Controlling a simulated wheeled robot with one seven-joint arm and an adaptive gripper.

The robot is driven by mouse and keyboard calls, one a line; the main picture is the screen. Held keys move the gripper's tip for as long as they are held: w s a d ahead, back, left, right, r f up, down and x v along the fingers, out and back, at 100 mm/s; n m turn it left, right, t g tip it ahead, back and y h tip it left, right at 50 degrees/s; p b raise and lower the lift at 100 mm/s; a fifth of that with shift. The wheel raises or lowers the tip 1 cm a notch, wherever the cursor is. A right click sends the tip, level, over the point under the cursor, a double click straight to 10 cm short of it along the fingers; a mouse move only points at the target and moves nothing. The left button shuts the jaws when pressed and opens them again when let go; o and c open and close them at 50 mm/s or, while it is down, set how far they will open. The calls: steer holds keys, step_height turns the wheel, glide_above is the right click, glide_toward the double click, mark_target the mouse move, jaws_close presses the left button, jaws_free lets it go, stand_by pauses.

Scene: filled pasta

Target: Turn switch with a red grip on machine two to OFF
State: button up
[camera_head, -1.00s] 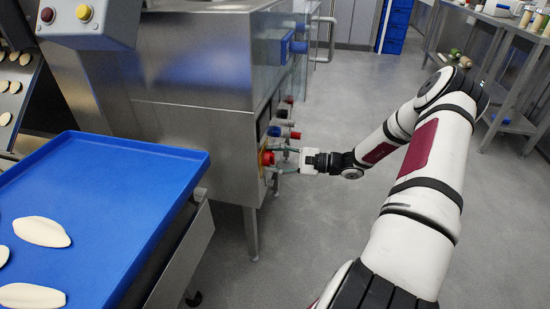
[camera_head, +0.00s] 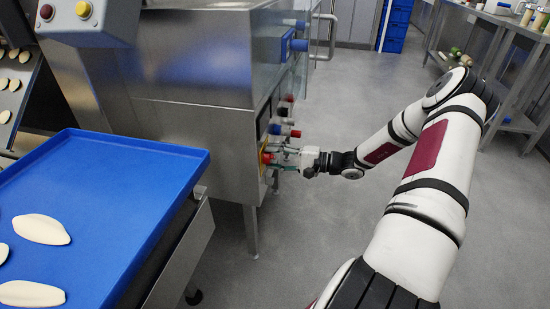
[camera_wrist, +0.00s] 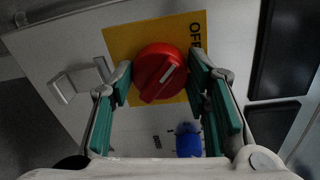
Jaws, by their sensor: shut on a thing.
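The switch with a red grip (camera_wrist: 158,72) is on a yellow plate (camera_wrist: 122,43) on the machine's panel in the wrist view. The word OFF shows at the plate's right edge. The white line on the grip is slanted, its upper end toward the right, and does not point straight at OFF. My gripper (camera_wrist: 162,88) has its green-padded fingers on both sides of the grip, closed on it. In the head view my gripper (camera_head: 283,158) reaches the side panel of the steel machine (camera_head: 195,130); the red switch (camera_head: 266,158) is partly hidden there.
A blue knob (camera_wrist: 188,140) sits below the switch in the wrist view. Other red and blue knobs (camera_head: 284,131) stick out farther along the panel. A blue tray (camera_head: 110,160) with pasta pieces stands at the left. The floor right of the machine is clear.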

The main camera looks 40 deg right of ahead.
stand_by(0.3)
steer(key=o, duration=1.2)
steer(key=shift+s+d, duration=0.1)
steer(key=v, duration=1.1)
steer(key=shift+s+d, duration=0.25)
steer(key=shift+s, duration=0.05)
